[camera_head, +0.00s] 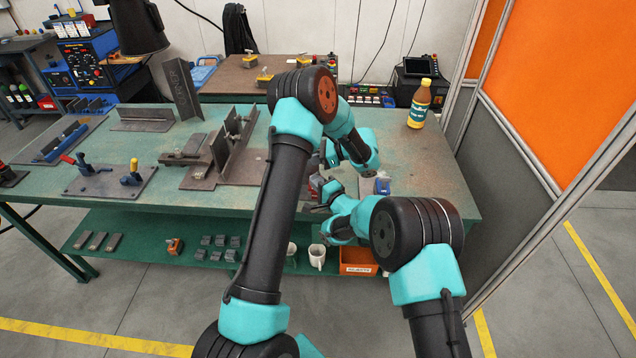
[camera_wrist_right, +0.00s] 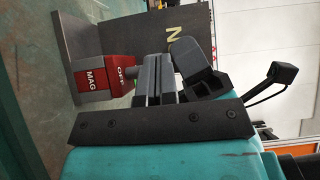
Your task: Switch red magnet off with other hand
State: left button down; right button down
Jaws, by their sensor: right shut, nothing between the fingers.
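The red magnet (camera_wrist_right: 97,78) fills the left of the right wrist view, with "MAG" and "OFF" lettering on it and a grey steel piece beside it. A short grey knob (camera_wrist_right: 131,73) sticks out of its "OFF" side. My right gripper (camera_wrist_right: 150,72) is shut and empty, its fingertips close to the knob; I cannot tell if they touch it. In the head view my right gripper (camera_head: 318,187) is over the bench's front edge, with a little red showing beside it. My left arm crosses in front, and its gripper near the small grey block is too obscured to read.
The green bench (camera_head: 430,180) carries a steel angle fixture (camera_head: 232,150) left of the arms and clamps on plates farther left. An orange bin (camera_head: 358,262) and mugs (camera_head: 317,257) sit on the lower shelf.

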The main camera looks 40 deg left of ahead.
jog(key=shift+s+t, duration=0.1)
jog(key=shift+t, duration=0.2)
jog(key=shift+s+a+m+t+h, duration=0.15)
jog(key=shift+m+t+h, duration=0.3)
jog(key=shift+m+t, duration=0.55)
jog(key=shift+s+a+m+t+h, duration=0.2)
jog(key=shift+m+t+h, duration=0.3)
jog(key=shift+t, duration=0.75)
jog(key=shift+s+a+m+t+h, duration=0.15)
jog(key=shift+m+t+h, duration=0.2)
jog(key=shift+m+t, duration=0.7)
jog(key=shift+s+a, duration=0.1)
jog(key=shift+a, duration=0.25)
jog(key=v, duration=1.2)
jog(key=shift+d+f, duration=0.1)
jog(key=v, duration=1.2)
